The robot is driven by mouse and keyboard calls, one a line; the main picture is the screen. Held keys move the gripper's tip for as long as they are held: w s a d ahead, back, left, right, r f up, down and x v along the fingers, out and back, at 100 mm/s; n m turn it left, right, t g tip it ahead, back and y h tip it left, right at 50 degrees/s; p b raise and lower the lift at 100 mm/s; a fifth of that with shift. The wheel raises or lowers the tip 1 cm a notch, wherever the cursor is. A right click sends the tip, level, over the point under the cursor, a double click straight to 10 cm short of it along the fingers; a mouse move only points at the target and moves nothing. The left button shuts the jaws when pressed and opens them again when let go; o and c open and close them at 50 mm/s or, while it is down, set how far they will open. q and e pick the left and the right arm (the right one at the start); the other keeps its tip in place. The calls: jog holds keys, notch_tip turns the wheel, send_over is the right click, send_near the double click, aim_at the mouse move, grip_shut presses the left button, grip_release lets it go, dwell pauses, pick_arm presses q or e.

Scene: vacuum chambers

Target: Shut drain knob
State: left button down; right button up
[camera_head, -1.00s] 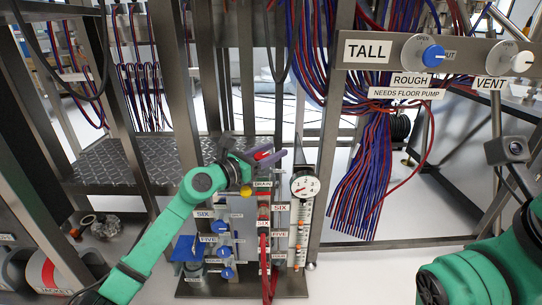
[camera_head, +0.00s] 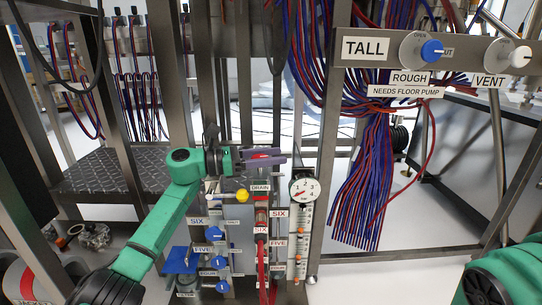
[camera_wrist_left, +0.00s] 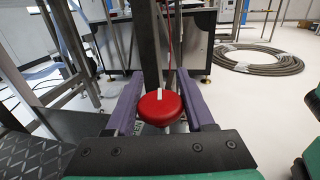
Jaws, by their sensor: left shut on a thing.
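The red drain knob (camera_wrist_left: 160,107) sits between the purple fingers of my left gripper (camera_wrist_left: 160,103) in the left wrist view. Its white mark points away from the wrist, roughly along the fingers. In the head view the gripper (camera_head: 268,160) reaches in from the left, shut on the knob (camera_head: 266,152), which is partly hidden by the fingers. The DRAIN label (camera_head: 260,187) shows just below. My right gripper is out of view; only part of my green right arm shows at the lower right.
A yellow knob (camera_head: 242,195) is just below my left wrist. Blue knobs (camera_head: 214,234) and a dial gauge (camera_head: 304,189) are on the panel nearby. Red and blue hoses (camera_head: 362,185) hang to the right. Metal posts (camera_head: 206,80) stand close behind the arm.

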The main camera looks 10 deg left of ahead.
pick_arm(q)
jog(key=m+g, duration=0.1)
jog(key=m+g+h+p, duration=0.1)
jog(key=g, duration=0.1)
jog(key=shift+s+d, duration=0.1)
jog(key=shift+s, duration=0.2)
jog(key=shift+f, duration=0.1)
jog(key=shift+c, duration=1.3)
grip_release()
